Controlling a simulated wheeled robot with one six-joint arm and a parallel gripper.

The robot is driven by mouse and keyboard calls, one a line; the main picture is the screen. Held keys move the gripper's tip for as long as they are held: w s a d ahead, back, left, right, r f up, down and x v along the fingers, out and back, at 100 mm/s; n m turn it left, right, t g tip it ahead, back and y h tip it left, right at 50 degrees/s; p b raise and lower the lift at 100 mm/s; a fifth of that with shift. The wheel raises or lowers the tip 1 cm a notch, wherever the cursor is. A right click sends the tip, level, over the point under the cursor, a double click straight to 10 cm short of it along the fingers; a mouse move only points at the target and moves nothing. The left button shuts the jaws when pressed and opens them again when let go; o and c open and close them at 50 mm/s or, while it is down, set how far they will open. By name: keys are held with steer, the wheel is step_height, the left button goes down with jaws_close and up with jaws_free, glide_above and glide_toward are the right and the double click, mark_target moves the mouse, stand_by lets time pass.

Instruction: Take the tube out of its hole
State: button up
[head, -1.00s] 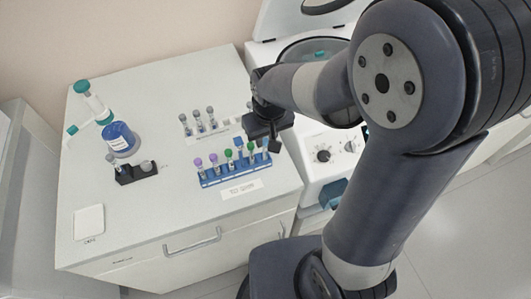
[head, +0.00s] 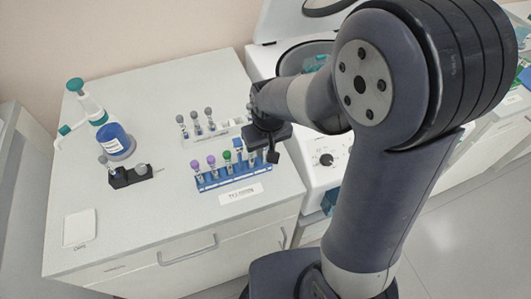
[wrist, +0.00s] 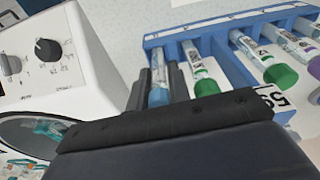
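The blue tube rack (head: 236,180) stands near the front right of the bench, with several capped tubes in a row. It also shows in the wrist view (wrist: 230,22). In the wrist view a blue-capped tube (wrist: 158,68) is at the rack's end slot, between the two fingers of my gripper (wrist: 160,84). The fingers flank the cap closely; I cannot tell if they press on it. The tube's lower part is hidden by the rack. In the head view my gripper (head: 270,152) is over the rack's right end and hides that tube.
A green-capped tube (wrist: 197,66) is close beside the right finger. A second rack (head: 203,136) with grey-capped tubes stands behind. A centrifuge (head: 318,155) is just right of the bench.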

steer(key=shift+c, duration=0.7)
steer(key=shift+r, duration=0.1)
steer(key=shift+r, duration=0.3)
step_height(320, 180, up, 9)
steer(key=shift+r+b, duration=0.1)
steer(key=shift+b, duration=0.25)
step_height(320, 180, up, 6)
steer(key=p, duration=0.5)
